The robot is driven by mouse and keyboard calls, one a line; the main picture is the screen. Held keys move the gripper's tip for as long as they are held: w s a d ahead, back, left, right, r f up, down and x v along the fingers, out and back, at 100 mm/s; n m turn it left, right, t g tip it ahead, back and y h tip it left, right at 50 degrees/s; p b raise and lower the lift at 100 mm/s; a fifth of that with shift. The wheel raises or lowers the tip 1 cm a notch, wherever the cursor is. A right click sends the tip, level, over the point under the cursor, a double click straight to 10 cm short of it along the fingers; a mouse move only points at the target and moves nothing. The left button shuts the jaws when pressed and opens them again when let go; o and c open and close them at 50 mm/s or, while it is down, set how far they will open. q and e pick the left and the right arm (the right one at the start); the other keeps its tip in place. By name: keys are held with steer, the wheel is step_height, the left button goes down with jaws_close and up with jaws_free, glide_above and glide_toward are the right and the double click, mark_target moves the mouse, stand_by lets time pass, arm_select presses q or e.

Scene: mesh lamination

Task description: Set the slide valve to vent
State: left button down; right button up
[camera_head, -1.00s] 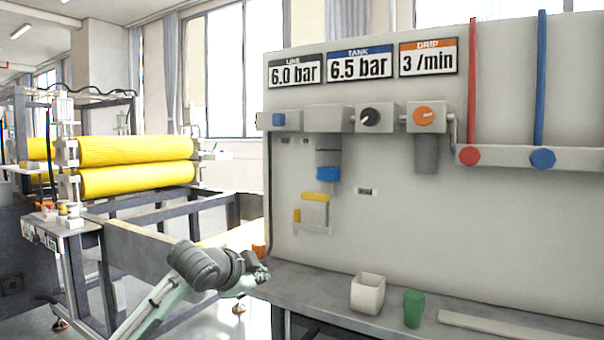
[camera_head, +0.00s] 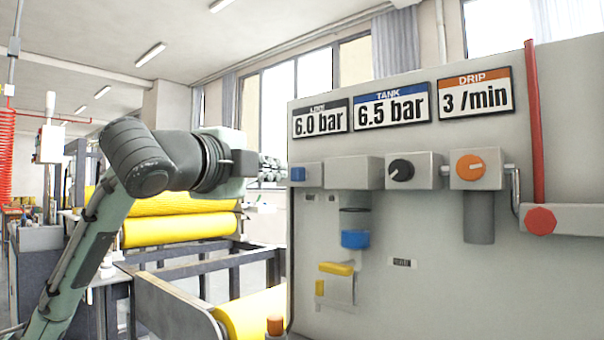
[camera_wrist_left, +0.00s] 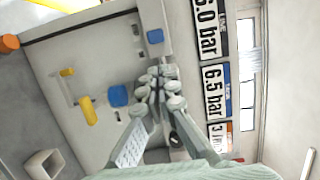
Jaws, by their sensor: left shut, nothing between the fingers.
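A grey valve block with a small blue square slide (camera_head: 298,174) sits at the left end of the panel's valve row. I take this for the slide valve, and its setting cannot be read. The slide also shows in the left wrist view (camera_wrist_left: 155,36). My left gripper (camera_head: 275,168) is shut and empty, just left of this block in the head view. In the left wrist view the closed fingertips (camera_wrist_left: 161,84) are over the valve row, apart from the blue slide in the picture. My right gripper is in no view.
A black knob (camera_head: 401,170) and an orange knob (camera_head: 470,167) sit farther right along the row. Below hang a blue-banded bowl (camera_head: 355,239) and a yellow-handled part (camera_head: 337,269). Signs read 6.0 bar, 6.5 bar and 3 /min. Yellow rollers (camera_head: 180,229) stand behind my arm.

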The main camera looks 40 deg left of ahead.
mark_target(298, 174)
arm_select(q)
steer(key=w, duration=0.3)
steer(key=w+a+p, duration=0.1)
steer(key=w, duration=0.6)
steer(key=shift+a+p, duration=0.3)
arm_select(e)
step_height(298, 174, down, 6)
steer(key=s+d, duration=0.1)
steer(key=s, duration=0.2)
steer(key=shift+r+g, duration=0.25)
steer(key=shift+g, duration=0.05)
